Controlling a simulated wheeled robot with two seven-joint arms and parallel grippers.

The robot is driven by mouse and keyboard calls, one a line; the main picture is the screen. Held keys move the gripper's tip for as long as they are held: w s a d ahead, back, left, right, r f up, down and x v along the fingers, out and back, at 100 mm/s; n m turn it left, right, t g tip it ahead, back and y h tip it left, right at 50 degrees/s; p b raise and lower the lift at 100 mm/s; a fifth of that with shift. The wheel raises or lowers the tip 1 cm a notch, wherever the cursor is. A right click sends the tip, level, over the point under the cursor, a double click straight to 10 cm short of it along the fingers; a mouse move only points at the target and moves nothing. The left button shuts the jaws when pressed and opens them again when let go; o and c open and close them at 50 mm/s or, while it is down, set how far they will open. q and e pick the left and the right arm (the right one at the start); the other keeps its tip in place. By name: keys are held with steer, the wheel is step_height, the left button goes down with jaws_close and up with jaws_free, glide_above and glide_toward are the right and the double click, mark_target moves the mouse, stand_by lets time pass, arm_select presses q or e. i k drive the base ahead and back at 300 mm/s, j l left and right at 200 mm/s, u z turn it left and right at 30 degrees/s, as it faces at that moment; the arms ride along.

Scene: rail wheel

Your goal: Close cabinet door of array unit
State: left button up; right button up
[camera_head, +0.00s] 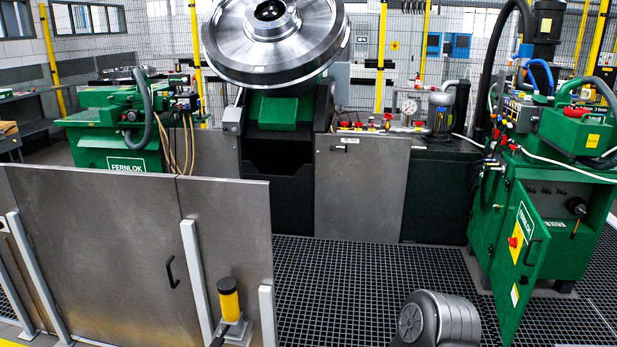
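The green cabinet door (522,262) stands swung open at the right, its outer face toward me and to the left. It carries a FERNLOK label, a yellow plate with a red knob, and a dark handle (533,252) near its right edge. The green array unit (484,212) stands behind it, with its front opening exposed and a black knob (577,206) showing inside. Neither of my grippers shows. A grey rounded arm link of mine is at the bottom, left of the door and apart from it in the picture.
Dark grating (350,275) covers the open floor before the door. A grey panel fence (110,255) and a yellow-black post (229,300) stand at the left. A large metal wheel (275,45) sits on a green machine at the back. Hoses hang around the unit's top.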

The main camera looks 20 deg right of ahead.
mark_target(523, 222)
steer(key=i+l+z, duration=0.25)
steer(key=i, duration=0.7)
steer(key=i+j+z, duration=0.3)
steer(key=i, duration=0.65)
steer(key=l+z, duration=0.1)
steer(key=z, duration=1.65)
